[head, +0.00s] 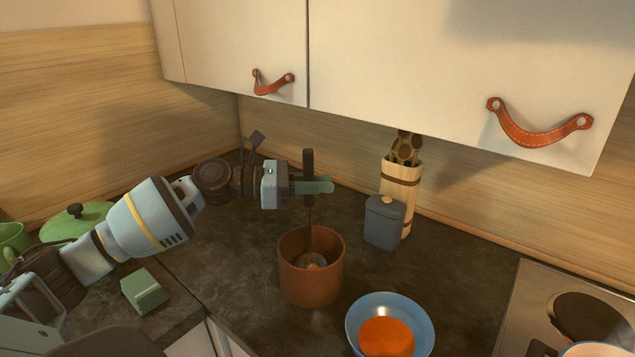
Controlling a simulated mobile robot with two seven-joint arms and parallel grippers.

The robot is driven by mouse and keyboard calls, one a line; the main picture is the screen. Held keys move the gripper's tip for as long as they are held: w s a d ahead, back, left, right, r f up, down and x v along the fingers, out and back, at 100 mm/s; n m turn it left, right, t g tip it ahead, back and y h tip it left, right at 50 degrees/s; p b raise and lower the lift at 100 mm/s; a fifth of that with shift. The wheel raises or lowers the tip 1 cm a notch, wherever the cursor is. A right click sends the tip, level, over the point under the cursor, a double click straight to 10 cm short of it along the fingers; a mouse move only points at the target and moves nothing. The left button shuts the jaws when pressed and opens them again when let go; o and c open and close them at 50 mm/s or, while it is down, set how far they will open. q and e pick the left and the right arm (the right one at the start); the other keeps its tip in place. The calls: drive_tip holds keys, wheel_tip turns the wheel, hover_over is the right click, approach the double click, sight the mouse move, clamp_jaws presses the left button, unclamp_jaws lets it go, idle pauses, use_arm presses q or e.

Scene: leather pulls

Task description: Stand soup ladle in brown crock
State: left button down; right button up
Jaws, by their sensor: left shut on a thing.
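The soup ladle (308,160) is upright, with its dark handle in the jaws of my left gripper (312,186). Its thin shaft runs down into the open mouth of the brown crock (310,285), and the ladle's bowl end shows inside, below the rim. Whether the bowl end touches the crock's floor I cannot tell. The crock stands on the dark counter. My left gripper is shut on the handle, above the crock. My right gripper is not in view.
A blue bowl (424,328) with orange contents stands in front of the crock, to the right. A grey canister (383,224) and a wooden holder (408,218) stand behind, to the right. A green block (144,290) lies at left. A cooktop (525,310) is at right; cabinets (400,60) hang above.

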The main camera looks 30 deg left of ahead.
use_arm(q)
drive_tip(key=shift+f, duration=0.2)
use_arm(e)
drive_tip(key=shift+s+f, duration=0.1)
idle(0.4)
use_arm(q)
drive_tip(key=c, duration=1.3)
unclamp_jaws()
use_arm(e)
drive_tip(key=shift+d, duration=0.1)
use_arm(q)
drive_tip(key=shift+o, duration=0.2)
drive_tip(key=shift+f, duration=0.1)
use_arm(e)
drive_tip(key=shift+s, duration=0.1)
use_arm(q)
drive_tip(key=shift+s+a, duration=0.25)
drive_tip(key=shift+a, duration=0.1)
drive_tip(key=b+v, duration=0.1)
drive_tip(key=v, duration=0.6)
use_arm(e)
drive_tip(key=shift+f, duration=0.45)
